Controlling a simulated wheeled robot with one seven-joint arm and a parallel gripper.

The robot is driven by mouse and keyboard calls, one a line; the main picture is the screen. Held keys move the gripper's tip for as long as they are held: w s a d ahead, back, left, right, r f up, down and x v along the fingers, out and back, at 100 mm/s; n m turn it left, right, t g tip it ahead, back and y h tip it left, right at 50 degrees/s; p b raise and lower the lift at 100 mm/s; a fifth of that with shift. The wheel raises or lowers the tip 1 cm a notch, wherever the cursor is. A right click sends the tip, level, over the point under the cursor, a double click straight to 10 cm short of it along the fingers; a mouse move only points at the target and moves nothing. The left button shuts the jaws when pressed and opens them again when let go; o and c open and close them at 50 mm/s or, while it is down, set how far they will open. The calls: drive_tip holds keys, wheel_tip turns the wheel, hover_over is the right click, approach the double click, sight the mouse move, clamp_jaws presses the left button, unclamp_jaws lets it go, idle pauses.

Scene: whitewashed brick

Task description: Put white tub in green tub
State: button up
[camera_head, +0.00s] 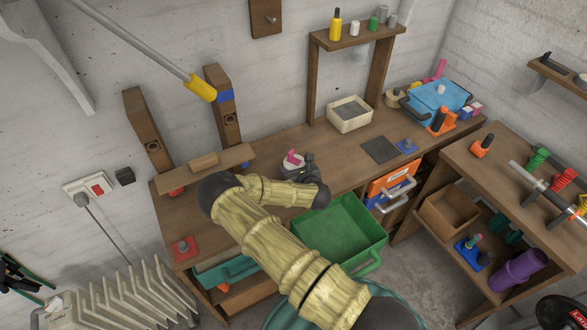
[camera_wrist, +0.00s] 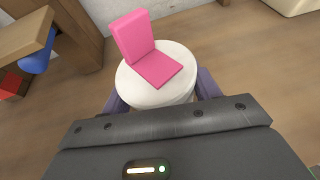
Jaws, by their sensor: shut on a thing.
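A round white tub (camera_head: 290,168) is at the front middle of the wooden bench, and it also shows in the wrist view (camera_wrist: 140,92). A pink L-shaped piece (camera_wrist: 146,50) stands on its top. My gripper (camera_head: 308,168) is shut on the white tub, with its purple fingers on either side in the wrist view (camera_wrist: 158,92). I cannot tell whether the tub touches the bench. The green tub (camera_head: 345,222) is at the bench's front, below and right of my gripper. It looks empty inside, and my arm hides its left part.
A cream rectangular box (camera_head: 350,115) stands farther back on the bench (camera_head: 265,150). A dark flat square (camera_head: 380,149) and a blue piece (camera_head: 406,146) lie to the right. A wooden plank (camera_head: 205,166) is to the left. A side table (camera_head: 520,185) stands at right.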

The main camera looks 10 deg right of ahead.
drive_tip(key=shift+f, duration=0.6)
drive_tip(key=shift+f, duration=0.1)
drive_tip(key=o, duration=1.2)
drive_tip(key=shift+s+d, duration=0.1)
drive_tip(key=shift+s, duration=0.2)
drive_tip(key=b+v, duration=0.3)
drive_tip(key=v, duration=0.8)
drive_tip(key=shift+s+r, duration=0.15)
drive_tip(key=shift+r, duration=0.1)
